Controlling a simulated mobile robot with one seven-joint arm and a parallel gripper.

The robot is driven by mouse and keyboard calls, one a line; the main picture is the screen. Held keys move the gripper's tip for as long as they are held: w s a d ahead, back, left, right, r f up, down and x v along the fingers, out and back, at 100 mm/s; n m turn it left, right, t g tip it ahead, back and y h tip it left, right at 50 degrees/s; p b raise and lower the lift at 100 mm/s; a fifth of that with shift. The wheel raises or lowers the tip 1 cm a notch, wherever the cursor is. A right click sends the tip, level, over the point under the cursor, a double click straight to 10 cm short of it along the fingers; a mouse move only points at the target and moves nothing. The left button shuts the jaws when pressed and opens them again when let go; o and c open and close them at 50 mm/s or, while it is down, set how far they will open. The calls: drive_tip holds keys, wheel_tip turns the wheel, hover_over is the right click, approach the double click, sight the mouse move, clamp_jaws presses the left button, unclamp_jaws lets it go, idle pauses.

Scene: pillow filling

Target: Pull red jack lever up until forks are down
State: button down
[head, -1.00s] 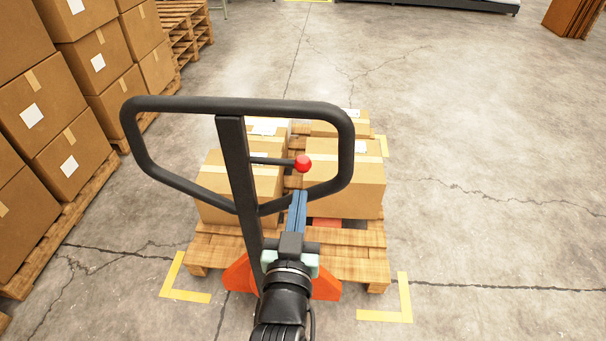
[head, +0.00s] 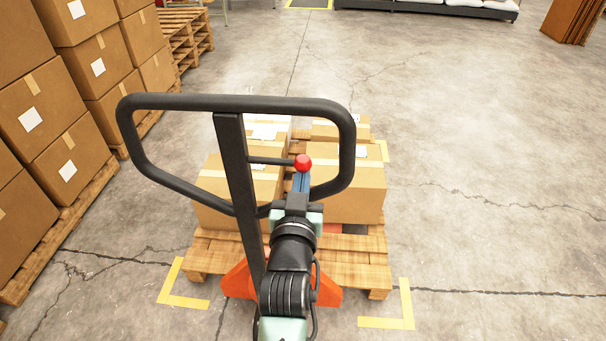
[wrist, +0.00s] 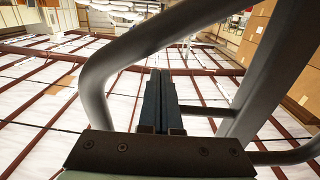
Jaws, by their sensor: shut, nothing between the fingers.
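The red ball knob (head: 303,162) of the jack lever sits at the right end of a thin dark rod (head: 270,160), inside the black handle loop (head: 235,103). My gripper (head: 301,178) is shut and empty, with its blue fingers just below the knob in the head view. Whether they touch it I cannot tell. In the wrist view the shut fingers (wrist: 158,90) point up inside the handle loop (wrist: 100,85), and the red knob is not visible. The orange jack base (head: 238,280) shows at the pallet's near side; the forks are hidden under the pallet.
A wooden pallet (head: 210,258) carries several cardboard boxes (head: 345,192) beyond the handle. Yellow corner marks (head: 405,310) lie on the floor around it. Stacked boxes (head: 60,115) stand on the left.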

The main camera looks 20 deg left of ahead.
sight(302, 166)
drive_tip(key=shift+r, duration=0.15)
drive_tip(key=shift+r+p, duration=1.6)
drive_tip(key=shift+r, duration=0.3)
drive_tip(key=shift+f, duration=0.2)
idle(0.3)
drive_tip(key=shift+f+b, duration=1.65)
drive_tip(key=shift+f, duration=0.1)
drive_tip(key=p+v, duration=0.3)
drive_tip(key=v, duration=1)
